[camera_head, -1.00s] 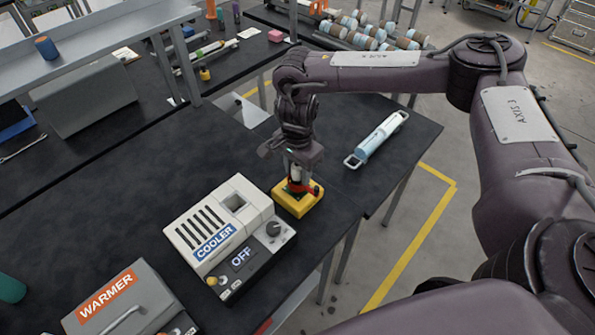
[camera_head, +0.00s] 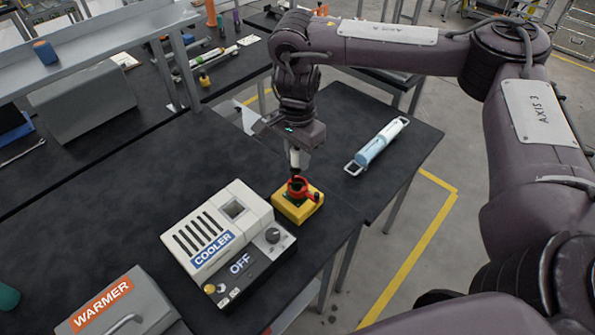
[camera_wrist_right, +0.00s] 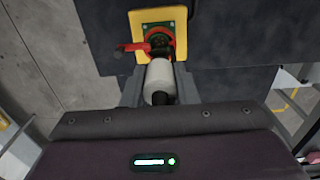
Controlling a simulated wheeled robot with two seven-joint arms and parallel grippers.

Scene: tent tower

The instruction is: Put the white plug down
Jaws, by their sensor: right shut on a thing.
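My right gripper (camera_head: 295,146) is shut on the white plug (camera_head: 295,160) and holds it upright above the yellow base (camera_head: 287,209). In the right wrist view the white plug (camera_wrist_right: 159,78) sits between the two grey fingers (camera_wrist_right: 158,88), with a dark end towards the camera. The yellow base (camera_wrist_right: 179,22) lies beyond it, with a round red ring and a red lever (camera_wrist_right: 130,50) around a green centre. The plug looks just above the red ring (camera_head: 297,188); I cannot tell whether its tip touches. My left gripper is not in view.
The cooler box (camera_head: 222,215), reading OFF, stands left of the yellow base. The warmer box (camera_head: 125,305) is at the lower left. A light blue cylinder with end handles (camera_head: 377,145) lies to the right. Bare black tabletop (camera_head: 130,185) is left of the cooler.

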